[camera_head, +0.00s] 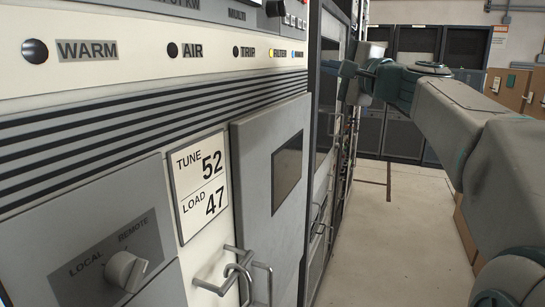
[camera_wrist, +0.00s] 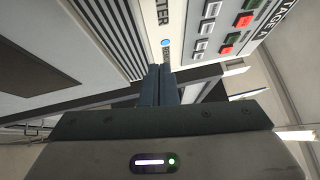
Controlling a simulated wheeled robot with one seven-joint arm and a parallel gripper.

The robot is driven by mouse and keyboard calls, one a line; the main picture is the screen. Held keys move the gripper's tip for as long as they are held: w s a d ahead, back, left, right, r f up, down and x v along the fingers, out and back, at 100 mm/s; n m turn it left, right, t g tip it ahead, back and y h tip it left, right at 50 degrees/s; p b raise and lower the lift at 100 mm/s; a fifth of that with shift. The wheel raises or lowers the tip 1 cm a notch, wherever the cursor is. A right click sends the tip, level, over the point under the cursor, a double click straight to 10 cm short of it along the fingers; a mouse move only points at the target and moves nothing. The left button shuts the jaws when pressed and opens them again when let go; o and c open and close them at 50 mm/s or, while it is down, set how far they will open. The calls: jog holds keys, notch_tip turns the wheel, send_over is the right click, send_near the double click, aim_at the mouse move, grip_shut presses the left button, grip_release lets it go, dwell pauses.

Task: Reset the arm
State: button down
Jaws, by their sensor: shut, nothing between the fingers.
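My arm reaches in from the right side of the head view. My gripper (camera_head: 334,68) is at its far end, near the front of the rack (camera_head: 270,160). In the wrist view my gripper (camera_wrist: 160,70) shows two dark fingers closed together with nothing between them. The fingers point toward the rack panel, close to a blue lamp (camera_wrist: 165,43). I cannot tell whether the fingertips touch the panel.
The rack front carries a LOCAL/REMOTE knob (camera_head: 125,271), metal handles (camera_head: 240,275) and a TUNE 52, LOAD 47 plate (camera_head: 201,186). Red, green and white buttons (camera_wrist: 226,50) show in the wrist view. Dark cabinets (camera_head: 415,45) stand behind; the aisle floor (camera_head: 385,240) is clear.

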jog(key=s+a+f+n+g+h, duration=0.2)
jog(key=s+f+n+g, duration=0.3)
jog(key=f, duration=0.8)
jog(key=s+a+f+n+g+h, duration=0.25)
jog(key=s+f, duration=0.45)
jog(key=f, duration=0.6)
jog(key=s+d+f+n+g+h, duration=0.2)
jog(key=s+d+f+g, duration=0.1)
jog(key=s+f, duration=0.5)
jog(key=s+d+f+n+g+h, duration=0.3)
jog(key=s+d+f, duration=0.1)
jog(key=s+f, duration=0.5)
jog(key=shift+d+f, duration=0.2)
jog(key=shift+f, duration=0.55)
jog(key=shift+n+h, duration=0.25)
